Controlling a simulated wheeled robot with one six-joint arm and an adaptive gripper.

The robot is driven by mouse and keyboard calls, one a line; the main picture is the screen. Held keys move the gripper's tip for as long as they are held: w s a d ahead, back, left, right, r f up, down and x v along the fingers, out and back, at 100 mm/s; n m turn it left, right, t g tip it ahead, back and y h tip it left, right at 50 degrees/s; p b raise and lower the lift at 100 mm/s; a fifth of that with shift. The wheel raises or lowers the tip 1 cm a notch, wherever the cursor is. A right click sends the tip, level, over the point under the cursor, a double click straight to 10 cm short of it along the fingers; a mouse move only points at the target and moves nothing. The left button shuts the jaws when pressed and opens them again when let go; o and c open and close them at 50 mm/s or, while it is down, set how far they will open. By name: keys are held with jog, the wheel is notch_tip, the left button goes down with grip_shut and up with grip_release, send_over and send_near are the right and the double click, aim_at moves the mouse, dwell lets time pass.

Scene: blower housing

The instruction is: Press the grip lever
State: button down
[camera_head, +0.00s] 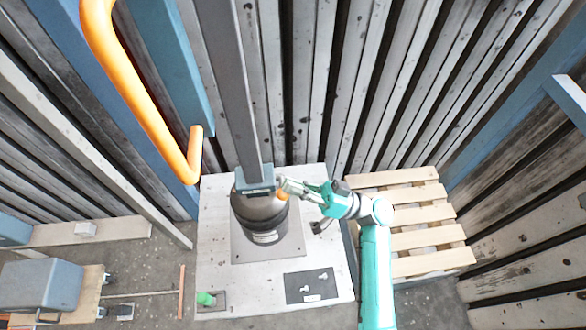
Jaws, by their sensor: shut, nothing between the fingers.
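A dark rounded housing (262,215) stands on a grey square plate (290,250) on the pale table. A blue-grey bracket (254,180) sits at its top, at the foot of a tall grey post. My gripper (284,187) comes in from the right at the upper right edge of the housing, beside the bracket. It is shut and holds nothing. A small orange part shows at its tip; I cannot tell whether it is the grip lever or part of the gripper. No other lever is clear on the housing, and contact cannot be told.
The pale table (216,262) carries a small green part (205,298) at front left and a dark mat (296,293) with small metal parts at front right. A wooden pallet (420,240) lies to the right. A thick orange rail (138,95) rises at upper left.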

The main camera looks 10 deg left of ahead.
jog(key=s+d+f+n+g, duration=0.1)
jog(key=s+f+n+g, duration=0.2)
jog(key=f, duration=0.3)
jog(key=shift+s+f+n, duration=0.3)
jog(key=shift+n, duration=0.4)
jog(key=shift+s+f, duration=0.1)
jog(key=shift+f, duration=0.1)
jog(key=shift+r, duration=0.1)
